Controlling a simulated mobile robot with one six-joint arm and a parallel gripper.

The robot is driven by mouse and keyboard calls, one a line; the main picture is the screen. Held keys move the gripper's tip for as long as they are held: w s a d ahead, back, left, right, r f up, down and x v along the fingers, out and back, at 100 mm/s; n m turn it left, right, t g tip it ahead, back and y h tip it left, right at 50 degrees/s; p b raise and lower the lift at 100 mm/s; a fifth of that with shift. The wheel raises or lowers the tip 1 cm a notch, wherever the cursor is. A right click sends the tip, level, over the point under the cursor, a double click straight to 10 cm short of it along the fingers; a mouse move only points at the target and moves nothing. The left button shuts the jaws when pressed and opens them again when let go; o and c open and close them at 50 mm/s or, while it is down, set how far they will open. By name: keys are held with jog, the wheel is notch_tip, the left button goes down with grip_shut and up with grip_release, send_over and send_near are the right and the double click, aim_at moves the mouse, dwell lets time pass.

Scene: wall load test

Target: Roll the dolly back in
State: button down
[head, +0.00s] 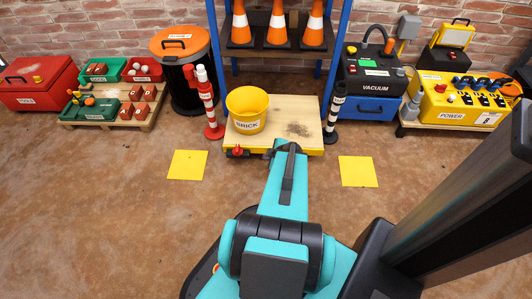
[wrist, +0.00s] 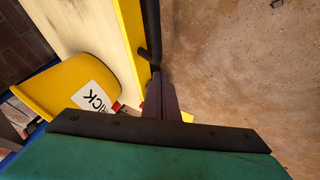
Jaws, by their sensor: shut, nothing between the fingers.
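The dolly (head: 290,108) is a flat wooden platform with a yellow front edge, standing between two posts at the foot of the shelf rack. A yellow bucket labelled BRICK (head: 247,108) stands on its left part, and a dark speckled patch (head: 299,130) lies to the right. In the wrist view, the dolly's yellow edge (wrist: 131,35) carries a black bar (wrist: 151,30). My gripper (wrist: 160,78) is shut and empty, its fingertips close to the lower end of that bar. I cannot tell whether they touch. In the head view my arm hides the fingertips.
A red-and-white post (head: 208,102) and a black-and-white post (head: 334,112) flank the dolly. Orange cones (head: 276,25) stand on the rack behind. Yellow floor squares lie left (head: 187,165) and right (head: 358,171). The brown floor in front is otherwise clear.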

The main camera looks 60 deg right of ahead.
aim_at(263, 150)
jog(key=shift+w+d+f+b, duration=0.25)
jog(key=shift+w+d+b, duration=0.35)
jog(key=shift+b, duration=0.4)
jog(key=shift+w+d+f+b, duration=0.3)
jog(key=shift+w+d+b, duration=0.25)
jog(key=shift+b, duration=0.4)
jog(key=shift+w+d+f+b, duration=0.25)
jog(key=shift+w+d+b, duration=0.2)
jog(key=shift+d+b, duration=0.45)
jog(key=shift+d, duration=0.1)
